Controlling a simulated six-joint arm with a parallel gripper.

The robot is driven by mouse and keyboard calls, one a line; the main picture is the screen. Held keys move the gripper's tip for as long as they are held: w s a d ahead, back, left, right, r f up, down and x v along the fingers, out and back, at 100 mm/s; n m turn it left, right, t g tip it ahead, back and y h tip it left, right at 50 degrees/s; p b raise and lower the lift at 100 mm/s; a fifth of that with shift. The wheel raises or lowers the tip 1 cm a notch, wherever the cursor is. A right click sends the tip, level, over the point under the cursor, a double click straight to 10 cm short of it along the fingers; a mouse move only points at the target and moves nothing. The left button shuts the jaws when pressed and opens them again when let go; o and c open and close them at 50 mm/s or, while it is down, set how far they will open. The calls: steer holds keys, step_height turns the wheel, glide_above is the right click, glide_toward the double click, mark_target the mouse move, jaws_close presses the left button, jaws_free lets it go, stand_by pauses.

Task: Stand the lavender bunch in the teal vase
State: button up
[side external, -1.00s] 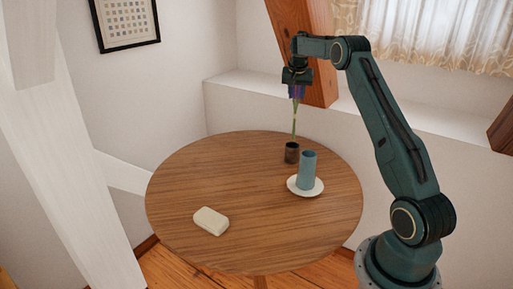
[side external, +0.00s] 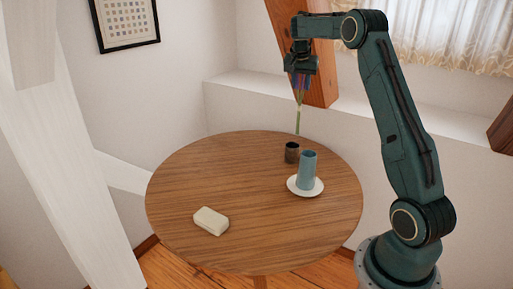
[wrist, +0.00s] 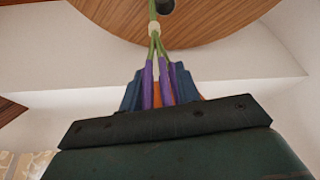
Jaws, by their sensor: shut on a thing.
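The lavender bunch (side external: 299,98) has purple heads and green stems. It hangs stems down from my gripper (side external: 299,76), which is shut on its purple end. In the wrist view the bunch (wrist: 153,47) shows purple stalks between my gripper's fingers (wrist: 160,90) and a pale tie around the green stems. The inside of the vase is hidden.
A small dark cup (side external: 291,153) stands on the round wooden table (side external: 250,235), just behind and left of the vase. A cream block (side external: 210,221) lies at the table's front left. The table's left half is mostly clear. A wooden beam (side external: 325,85) rises behind my gripper.

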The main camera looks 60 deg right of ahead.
steer(key=s+a+r+m+g, duration=0.1)
steer(key=s+a+r+m, duration=0.1)
steer(key=s+a+r, duration=0.4)
steer(key=shift+s+a+r+m, duration=0.4)
steer(key=shift+s+a, duration=1.05)
steer(key=shift+s, duration=0.1)
steer(key=shift+f, duration=0.2)
step_height(320, 180, down, 15)
stand_by(1.2)
steer(key=shift+f, duration=0.15)
steer(key=o, duration=1.1)
